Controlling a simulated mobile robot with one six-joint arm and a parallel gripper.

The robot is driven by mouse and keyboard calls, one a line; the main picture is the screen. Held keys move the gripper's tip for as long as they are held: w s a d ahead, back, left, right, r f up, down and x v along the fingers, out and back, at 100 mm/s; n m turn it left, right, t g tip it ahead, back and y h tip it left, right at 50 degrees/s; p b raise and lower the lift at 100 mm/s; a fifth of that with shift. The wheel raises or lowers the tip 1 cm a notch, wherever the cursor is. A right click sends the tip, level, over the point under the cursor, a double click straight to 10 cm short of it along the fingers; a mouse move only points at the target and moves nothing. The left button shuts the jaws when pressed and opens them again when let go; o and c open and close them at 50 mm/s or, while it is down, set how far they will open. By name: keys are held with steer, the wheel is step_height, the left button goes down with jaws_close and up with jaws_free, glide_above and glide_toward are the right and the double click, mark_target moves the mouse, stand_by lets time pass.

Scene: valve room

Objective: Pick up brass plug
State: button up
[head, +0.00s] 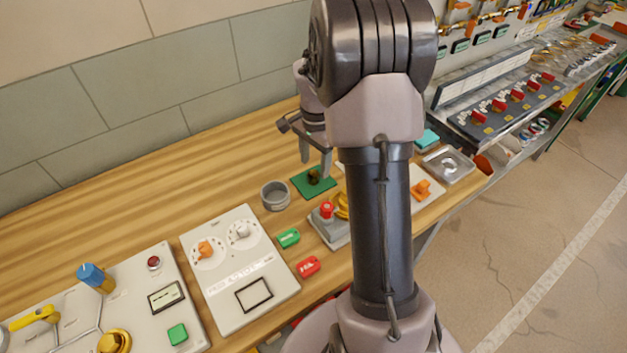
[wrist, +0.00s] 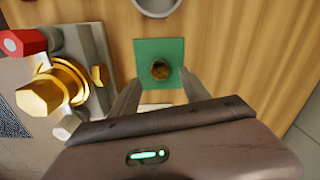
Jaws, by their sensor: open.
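The brass plug (wrist: 160,70) stands on a green square mat (wrist: 146,46) on the wooden bench. In the head view the plug (head: 314,176) looks small and dark on the green mat (head: 304,191). My gripper (wrist: 158,82) is open, and its two fingers point toward the mat's near edge, one on each side of the plug's line. In the head view my gripper (head: 316,166) hangs just over the mat. Nothing is between the fingers that I can make out as held. The height of the fingertips above the mat is hard to judge.
A grey round cup (head: 274,195) stands left of the mat. A grey block with a red knob and brass valve (wrist: 62,85) stands close by my gripper. Green (head: 289,238) and red (head: 309,267) tags lie nearer. A control panel (head: 238,267) occupies the bench; its back strip is clear.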

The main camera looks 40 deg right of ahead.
mark_target(313, 173)
steer(key=f+b, duration=0.1)
steer(key=f, duration=0.1)
steer(key=f+b, duration=0.1)
steer(key=f, duration=0.1)
steer(key=shift+a+f, duration=0.2)
steer(key=shift+f, duration=0.05)
steer(key=shift+r, duration=0.15)
steer(key=shift+c, duration=0.4)
jaws_close()
